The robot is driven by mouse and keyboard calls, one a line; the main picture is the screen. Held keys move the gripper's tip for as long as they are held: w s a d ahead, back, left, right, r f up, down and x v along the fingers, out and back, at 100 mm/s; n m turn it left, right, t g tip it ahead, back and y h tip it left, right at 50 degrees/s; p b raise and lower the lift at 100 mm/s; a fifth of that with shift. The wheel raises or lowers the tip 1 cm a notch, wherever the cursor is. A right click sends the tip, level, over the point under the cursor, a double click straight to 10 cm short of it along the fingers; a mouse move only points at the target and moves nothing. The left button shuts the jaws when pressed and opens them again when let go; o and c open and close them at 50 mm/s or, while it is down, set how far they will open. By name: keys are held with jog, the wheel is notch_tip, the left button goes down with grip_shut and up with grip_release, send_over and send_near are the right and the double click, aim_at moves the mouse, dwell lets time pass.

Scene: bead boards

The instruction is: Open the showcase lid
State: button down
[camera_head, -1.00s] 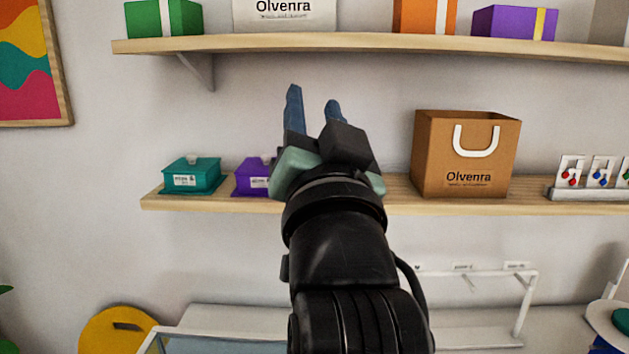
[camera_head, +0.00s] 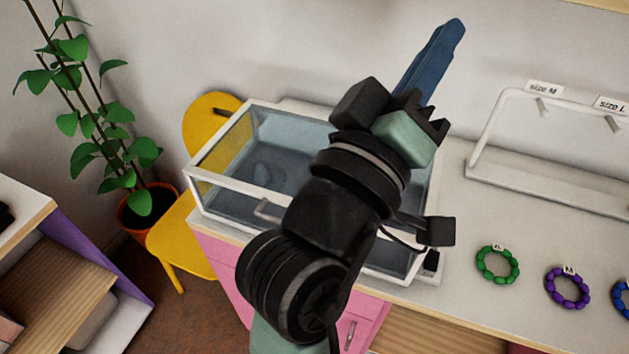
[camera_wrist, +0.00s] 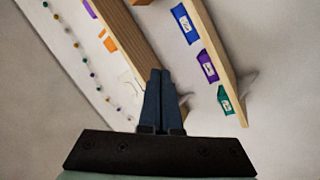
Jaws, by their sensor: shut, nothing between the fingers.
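The showcase (camera_head: 195,191) is a glass box with a white frame on the counter, left of centre in the head view. Its glass lid (camera_head: 262,150) appears closed, with a small grey handle (camera_head: 266,211) at the front edge. My arm crosses in front of the showcase and hides its right part. My gripper (camera_head: 446,50) is raised above and behind the showcase's right side, pointing up and away from it. Its blue fingers are together and empty, as the wrist view (camera_wrist: 161,95) also shows.
A white stand (camera_head: 545,185) with size labels is at the right. Green (camera_head: 497,265) and purple (camera_head: 567,288) bead bracelets lie on the counter. A yellow chair (camera_head: 185,235) and potted plant (camera_head: 145,210) stand left. Wall shelves (camera_wrist: 213,60) with boxes show in the wrist view.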

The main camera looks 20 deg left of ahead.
jog(key=s+a+f+n+g+h+b, duration=0.15)
jog(key=f+n+b, duration=0.35)
jog(key=f, duration=0.7)
jog(key=s+a+f+n+b, duration=0.2)
jog(key=f+n+b, duration=0.3)
jog(key=f, duration=0.8)
jog(key=s+a+f+n+t+y+b, duration=0.25)
jog(key=s+a+f+n+b, duration=0.3)
jog(key=f+n, duration=0.4)
jog(key=s+a+f+n+t+y+b, duration=0.2)
jog(key=s+a+f+n+y+b, duration=0.3)
jog(key=f+n, duration=0.45)
jog(key=w+r+p, duration=0.2)
jog(key=w+r, duration=0.7)
jog(key=r, duration=0.1)
jog(key=shift+d+r+h+p, duration=0.25)
jog(key=shift+d+h+p, duration=0.05)
jog(key=shift+p, duration=0.05)
